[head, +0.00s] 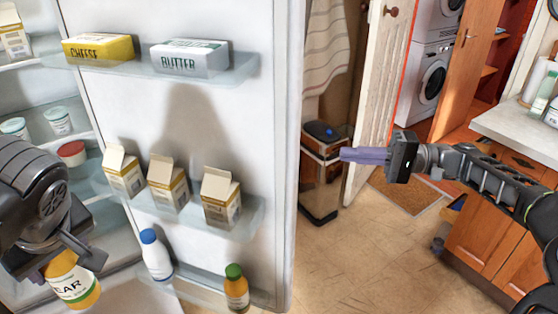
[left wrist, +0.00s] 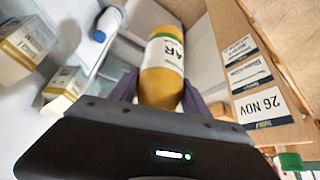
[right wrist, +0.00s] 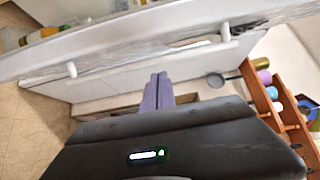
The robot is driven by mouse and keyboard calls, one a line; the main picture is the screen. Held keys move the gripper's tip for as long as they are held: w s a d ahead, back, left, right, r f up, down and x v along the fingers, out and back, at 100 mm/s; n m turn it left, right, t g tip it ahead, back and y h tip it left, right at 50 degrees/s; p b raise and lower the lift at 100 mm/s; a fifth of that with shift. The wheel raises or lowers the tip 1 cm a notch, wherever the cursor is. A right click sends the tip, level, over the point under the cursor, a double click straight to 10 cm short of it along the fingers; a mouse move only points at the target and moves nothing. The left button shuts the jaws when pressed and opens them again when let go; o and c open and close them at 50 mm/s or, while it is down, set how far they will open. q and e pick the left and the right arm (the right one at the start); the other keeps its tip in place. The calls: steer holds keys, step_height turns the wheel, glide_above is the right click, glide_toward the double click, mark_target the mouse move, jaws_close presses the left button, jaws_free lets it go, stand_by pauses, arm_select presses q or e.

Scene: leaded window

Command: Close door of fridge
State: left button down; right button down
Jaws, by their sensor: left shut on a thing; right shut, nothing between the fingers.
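The fridge door (head: 280,130) stands open in the head view, its inner side with stocked shelves facing me. The fridge interior (head: 75,95) is at the left. My right gripper (head: 345,154) is shut and empty, to the right of the door's free edge. In the right wrist view its closed fingers (right wrist: 158,80) point at a white panel (right wrist: 150,50), seemingly the door's outer side, with two handle posts.
The door shelves hold cheese (head: 100,48), butter (head: 190,57), several cartons (head: 168,183), a blue-capped bottle (head: 156,256) and a green-capped bottle (head: 236,289). A labelled cardboard box (left wrist: 263,100) is near the held bottle. A bin (head: 322,185) and counter (head: 525,125) stand right.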

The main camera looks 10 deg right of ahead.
arm_select(q)
steer(key=shift+f, duration=0.2)
steer(key=shift+r+p, duration=0.3)
steer(key=shift+r, duration=0.25)
arm_select(e)
steer(key=a, duration=1.1)
steer(key=shift+s+a, duration=0.15)
